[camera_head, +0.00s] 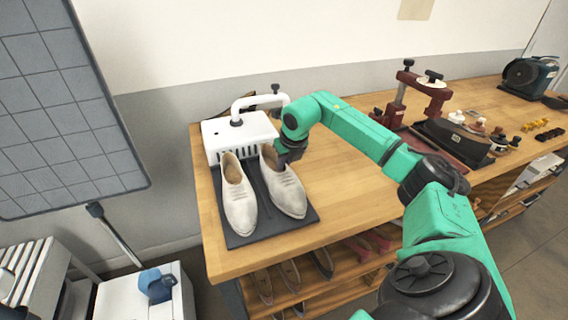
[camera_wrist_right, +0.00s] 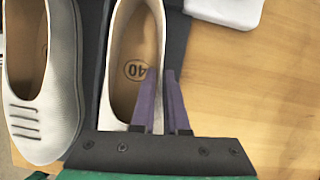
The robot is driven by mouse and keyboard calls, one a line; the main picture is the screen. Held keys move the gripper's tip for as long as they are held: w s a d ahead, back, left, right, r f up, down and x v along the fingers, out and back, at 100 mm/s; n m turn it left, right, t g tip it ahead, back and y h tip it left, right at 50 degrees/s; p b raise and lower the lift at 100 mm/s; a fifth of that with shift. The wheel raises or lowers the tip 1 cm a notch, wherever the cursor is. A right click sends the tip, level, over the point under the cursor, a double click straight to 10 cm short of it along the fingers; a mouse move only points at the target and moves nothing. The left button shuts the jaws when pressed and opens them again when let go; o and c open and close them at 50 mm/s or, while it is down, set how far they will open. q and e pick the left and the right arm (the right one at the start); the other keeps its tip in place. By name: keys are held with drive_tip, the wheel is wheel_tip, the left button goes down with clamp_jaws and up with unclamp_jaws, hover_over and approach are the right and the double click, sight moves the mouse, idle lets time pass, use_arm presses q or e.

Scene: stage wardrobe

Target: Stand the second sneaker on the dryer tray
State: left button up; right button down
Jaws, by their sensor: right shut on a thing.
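Two pale sneakers stand side by side on the dark dryer tray (camera_head: 262,234), toes toward me. The left sneaker (camera_head: 240,203) also shows at the left of the wrist view (camera_wrist_right: 45,95). The second sneaker (camera_head: 287,193) is on the right, upright, and its insole marked 40 shows in the wrist view (camera_wrist_right: 125,95). My right gripper (camera_head: 283,160) is at its heel end, with its purple fingers (camera_wrist_right: 166,75) closed on the side wall of its opening. The gripper covers part of that rim. My left gripper is out of view.
The white dryer box (camera_head: 214,143) with a curved pipe stands right behind the tray. Bare wooden tabletop (camera_head: 345,195) lies to the right. A red press (camera_head: 392,115) and small bottles are farther right. Shoes sit on a shelf (camera_head: 320,275) below.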

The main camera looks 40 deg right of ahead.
drive_tip(key=shift+f, duration=0.1)
drive_tip(key=c, duration=0.8)
unclamp_jaws()
drive_tip(key=shift+c, duration=0.2)
drive_tip(key=v, duration=1.4)
drive_tip(key=shift+s+r+b, duration=0.2)
drive_tip(key=shift+r+b, duration=0.05)
drive_tip(key=shift+b, duration=0.15)
drive_tip(key=shift+r, duration=0.1)
